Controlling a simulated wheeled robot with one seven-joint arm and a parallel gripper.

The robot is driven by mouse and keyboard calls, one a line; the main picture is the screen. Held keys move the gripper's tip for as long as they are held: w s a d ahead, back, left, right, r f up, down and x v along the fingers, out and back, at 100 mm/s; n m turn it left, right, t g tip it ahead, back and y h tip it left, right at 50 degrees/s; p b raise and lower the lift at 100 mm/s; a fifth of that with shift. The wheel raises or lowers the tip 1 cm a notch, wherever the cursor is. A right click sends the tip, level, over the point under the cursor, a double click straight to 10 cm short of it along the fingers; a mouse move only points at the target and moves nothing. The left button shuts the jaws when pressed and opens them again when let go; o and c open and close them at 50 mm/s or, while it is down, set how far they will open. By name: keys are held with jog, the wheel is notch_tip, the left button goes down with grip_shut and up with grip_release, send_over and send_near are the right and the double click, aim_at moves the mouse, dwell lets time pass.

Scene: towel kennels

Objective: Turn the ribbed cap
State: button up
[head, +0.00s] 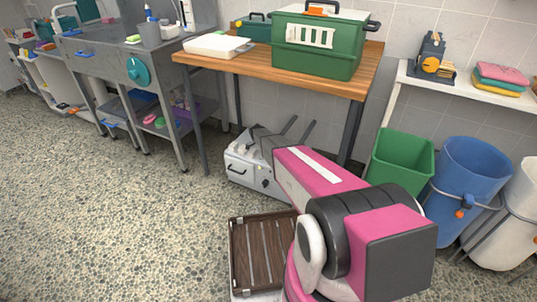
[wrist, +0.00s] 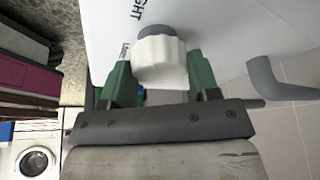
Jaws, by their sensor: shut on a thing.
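The ribbed cap (wrist: 165,62) shows in the middle of the wrist view. It is white and fluted around its edge, with a grey round part at its upper side. It stands against a large white surface (wrist: 230,35) bearing dark lettering that ends in "GHT". My gripper (wrist: 160,75) has one green finger at each side of the cap and is shut on it. The finger contacts are partly hidden behind the cap. In the head view my arm hides the gripper, and I cannot make out the cap.
A wooden table (head: 340,80) carries a green box (head: 315,60). A green bin (head: 402,160) and a blue bin (head: 470,170) stand at the right. A grey case (head: 240,165) is near my arm. The speckled floor at left is clear. A grey curved bar (wrist: 275,85) flanks the gripper.

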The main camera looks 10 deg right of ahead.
jog(key=o, duration=0.9)
jog(key=v, duration=1)
jog(key=shift+r, duration=0.35)
jog(key=shift+a, duration=0.15)
